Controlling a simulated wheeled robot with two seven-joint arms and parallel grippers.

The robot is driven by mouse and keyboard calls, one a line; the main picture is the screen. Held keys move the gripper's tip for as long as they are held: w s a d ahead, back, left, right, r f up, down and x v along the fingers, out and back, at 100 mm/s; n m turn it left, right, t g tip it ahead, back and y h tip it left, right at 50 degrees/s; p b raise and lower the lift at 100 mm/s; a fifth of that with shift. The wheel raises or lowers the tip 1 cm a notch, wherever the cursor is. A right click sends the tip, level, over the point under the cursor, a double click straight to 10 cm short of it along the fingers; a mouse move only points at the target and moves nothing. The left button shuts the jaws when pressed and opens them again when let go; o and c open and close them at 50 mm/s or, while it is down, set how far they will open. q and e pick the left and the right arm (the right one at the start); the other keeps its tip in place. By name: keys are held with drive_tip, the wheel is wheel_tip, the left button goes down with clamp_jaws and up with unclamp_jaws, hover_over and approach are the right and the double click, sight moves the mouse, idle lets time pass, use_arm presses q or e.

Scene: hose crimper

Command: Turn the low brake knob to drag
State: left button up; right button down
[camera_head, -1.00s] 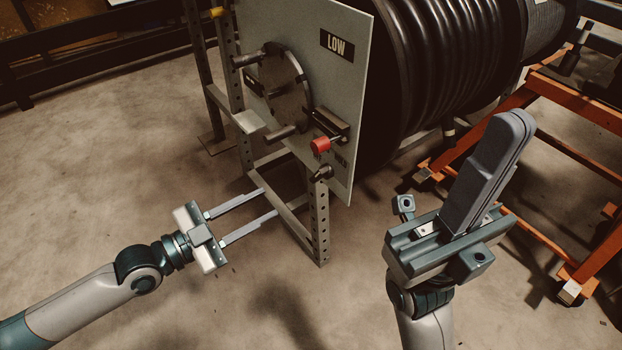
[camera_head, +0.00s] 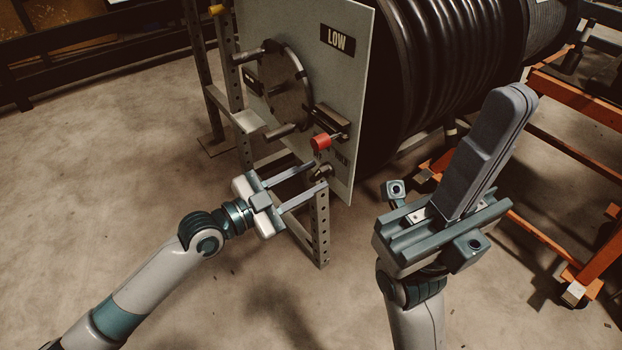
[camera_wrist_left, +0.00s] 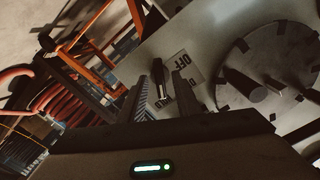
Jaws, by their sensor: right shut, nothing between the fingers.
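A pale panel (camera_head: 352,95) with a LOW label (camera_head: 337,40) stands at the centre of the head view. A small dark knob (camera_head: 322,172) sits low on it, below a red knob (camera_head: 321,141). In the left wrist view, a dark knob (camera_wrist_left: 158,72) stands beside a plate (camera_wrist_left: 184,62) reading OFF; the rest of its lettering is unclear. My left gripper (camera_head: 319,175) is open, its fingertips near the low knob. In the left wrist view the knob shows between the fingers (camera_wrist_left: 160,88); contact cannot be told. My right gripper (camera_head: 514,95) is shut and empty, pointing up.
A disc with handles (camera_head: 285,88) is on the panel, left of the red knob. A perforated metal post (camera_head: 319,235) stands under the panel, close to my left gripper. A black hose reel (camera_head: 430,70) is behind. An orange frame (camera_head: 575,105) is at right. The near floor is clear.

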use_arm(q)
drive_tip(key=shift+w+d, duration=0.25)
drive_tip(key=shift+d, duration=0.05)
clamp_jaws()
